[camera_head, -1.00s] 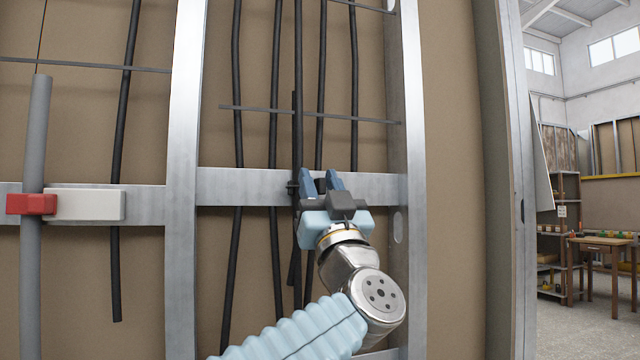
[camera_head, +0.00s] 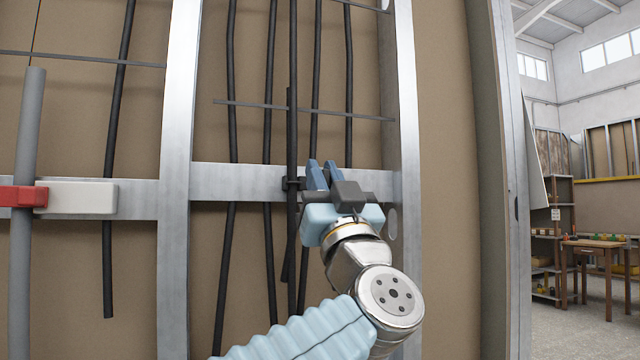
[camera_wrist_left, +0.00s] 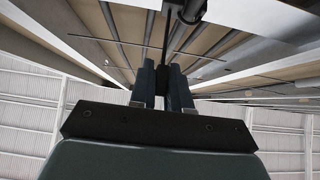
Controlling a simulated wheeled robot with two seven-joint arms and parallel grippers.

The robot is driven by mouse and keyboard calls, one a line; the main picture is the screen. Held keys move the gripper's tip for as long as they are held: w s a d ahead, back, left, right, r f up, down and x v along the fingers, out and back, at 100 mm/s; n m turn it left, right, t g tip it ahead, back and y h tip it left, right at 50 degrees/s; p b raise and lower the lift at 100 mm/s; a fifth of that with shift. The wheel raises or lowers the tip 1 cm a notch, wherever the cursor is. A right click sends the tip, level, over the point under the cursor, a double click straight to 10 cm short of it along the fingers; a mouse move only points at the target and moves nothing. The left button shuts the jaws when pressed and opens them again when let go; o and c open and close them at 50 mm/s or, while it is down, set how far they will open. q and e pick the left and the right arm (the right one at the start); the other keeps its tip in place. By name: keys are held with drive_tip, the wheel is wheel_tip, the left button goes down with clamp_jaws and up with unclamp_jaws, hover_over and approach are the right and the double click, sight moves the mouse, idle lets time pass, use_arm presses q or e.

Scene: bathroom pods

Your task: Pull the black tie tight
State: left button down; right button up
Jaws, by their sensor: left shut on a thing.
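The black tie (camera_head: 292,184) sits on a black cable at the metal crossbar, in the middle of the head view. My left gripper (camera_head: 322,174) is just right of it, its blue fingers close together. In the left wrist view my left gripper (camera_wrist_left: 165,78) is shut on the thin black tail (camera_wrist_left: 166,38) of the tie. The tail runs out from between the fingers towards the dark loop at the top of that view. How snug the loop is cannot be told. My right gripper is not in view.
Several black cables (camera_head: 268,120) hang in the bay behind a thin rod (camera_head: 225,103). Metal studs (camera_head: 176,110) flank the bay. A grey pipe (camera_head: 24,130) with a red clamp (camera_head: 15,196) and white block (camera_head: 80,197) is at left. A wooden table (camera_head: 600,246) stands far right.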

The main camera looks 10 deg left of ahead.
use_arm(q)
drive_tip(key=shift+d, duration=0.15)
drive_tip(key=c, duration=1.2)
unclamp_jaws()
drive_tip(key=shift+s, duration=0.1)
drive_tip(key=shift+o, duration=0.2)
drive_tip(key=shift+f, duration=0.1)
drive_tip(key=shift+s+d+f+b, duration=0.1)
drive_tip(key=shift+s+f+b, duration=0.15)
drive_tip(key=shift+f+b, duration=0.05)
drive_tip(key=b+v, duration=0.4)
drive_tip(key=v, duration=0.9)
